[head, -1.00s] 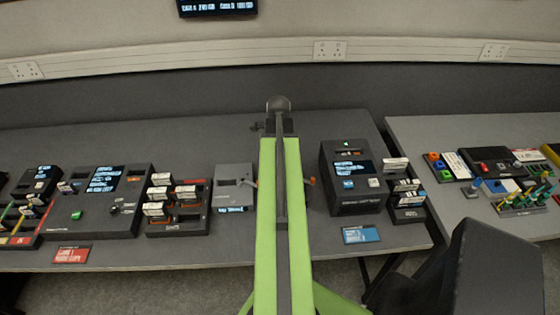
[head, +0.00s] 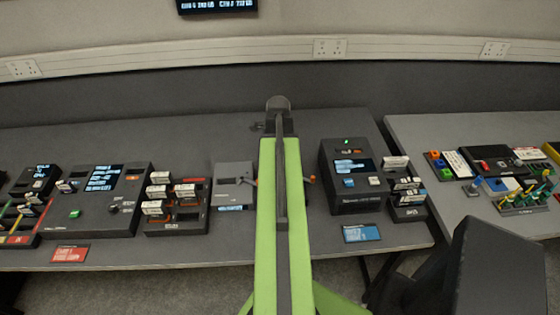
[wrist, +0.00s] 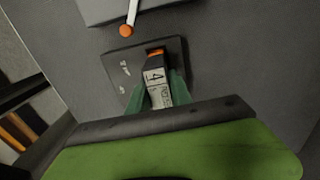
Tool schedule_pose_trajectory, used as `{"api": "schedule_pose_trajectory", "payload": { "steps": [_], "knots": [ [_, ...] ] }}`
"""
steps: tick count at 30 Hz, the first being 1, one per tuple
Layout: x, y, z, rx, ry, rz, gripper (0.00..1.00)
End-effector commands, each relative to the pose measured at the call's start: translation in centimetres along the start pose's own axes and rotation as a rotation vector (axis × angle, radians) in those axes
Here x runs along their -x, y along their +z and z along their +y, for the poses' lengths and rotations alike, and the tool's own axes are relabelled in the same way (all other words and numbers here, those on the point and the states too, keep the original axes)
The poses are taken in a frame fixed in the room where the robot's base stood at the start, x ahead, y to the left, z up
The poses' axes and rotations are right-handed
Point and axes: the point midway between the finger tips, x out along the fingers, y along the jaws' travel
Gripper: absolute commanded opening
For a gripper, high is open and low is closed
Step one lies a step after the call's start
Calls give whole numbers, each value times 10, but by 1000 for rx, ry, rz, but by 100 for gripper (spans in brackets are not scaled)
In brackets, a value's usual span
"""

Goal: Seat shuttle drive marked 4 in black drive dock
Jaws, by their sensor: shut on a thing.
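In the wrist view, the drive marked 4 (wrist: 156,84) is dark with a white label and an orange patch at its far end. My gripper (wrist: 157,96) is shut on it, with a green finger on each side. The drive is over the black dock plate (wrist: 120,70), which has small pale markings on its left part. The drive and fingers hide much of the plate, and I cannot tell how deep the drive sits in it. In the head view my own arm hides the gripper, the drive and the dock.
An orange-tipped lever (wrist: 127,30) on a grey box (wrist: 105,10) stands close beyond the dock. In the head view, a grey unit (head: 234,188) is left of my arm and a black console (head: 353,190) right. Drive racks (head: 178,207) stand further left. Bare bench lies behind.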

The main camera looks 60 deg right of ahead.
Motion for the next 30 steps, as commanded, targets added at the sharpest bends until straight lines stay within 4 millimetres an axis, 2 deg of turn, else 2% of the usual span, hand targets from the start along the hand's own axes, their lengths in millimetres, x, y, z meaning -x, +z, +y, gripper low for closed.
{"api": "schedule_pose_trajectory", "payload": {
  "steps": [13,30],
  "knots": [
    [-12,0,0,0,0,0,0],
    [-13,0,0,0,0,0,0]
  ]
}}
